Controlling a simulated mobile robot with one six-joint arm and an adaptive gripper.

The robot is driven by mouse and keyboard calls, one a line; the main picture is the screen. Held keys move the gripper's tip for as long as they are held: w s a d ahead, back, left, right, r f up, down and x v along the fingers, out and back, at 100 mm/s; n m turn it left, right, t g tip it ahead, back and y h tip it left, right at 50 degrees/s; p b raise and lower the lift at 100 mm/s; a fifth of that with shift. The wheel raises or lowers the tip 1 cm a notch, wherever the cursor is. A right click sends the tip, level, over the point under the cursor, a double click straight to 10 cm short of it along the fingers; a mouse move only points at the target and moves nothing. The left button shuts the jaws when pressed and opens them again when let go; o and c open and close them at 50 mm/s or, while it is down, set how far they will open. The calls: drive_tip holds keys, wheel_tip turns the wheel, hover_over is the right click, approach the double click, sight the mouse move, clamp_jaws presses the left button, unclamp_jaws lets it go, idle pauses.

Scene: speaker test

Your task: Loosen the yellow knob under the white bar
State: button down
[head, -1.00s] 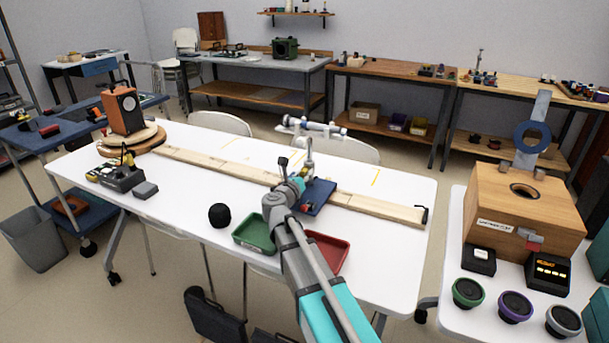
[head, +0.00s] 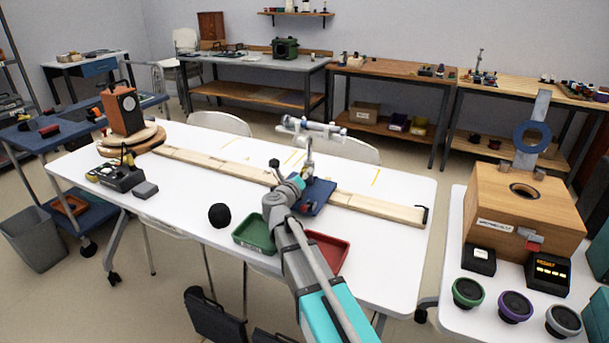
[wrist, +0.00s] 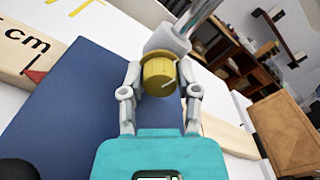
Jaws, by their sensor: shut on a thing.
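The yellow knob (wrist: 158,76) is a ridged cylinder with a pale line on its face, in the middle of the wrist view. My gripper (wrist: 160,78) has one finger on each side of it and is shut on it. A pale clamp block (wrist: 168,40) sits right behind the knob, with a shiny post (wrist: 208,12) rising from it. In the head view the white bar (head: 318,130) lies across the top of the upright post (head: 309,156). My gripper (head: 299,180) is low at this post, below the bar. The knob is hidden there.
The post stands on a blue base (head: 318,197) over a long wooden rail (head: 375,207) on the white table.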

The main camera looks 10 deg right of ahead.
drive_tip(key=shift+n, duration=0.9)
drive_tip(key=shift+c, duration=1.7)
unclamp_jaws()
drive_tip(key=shift+v, duration=6)
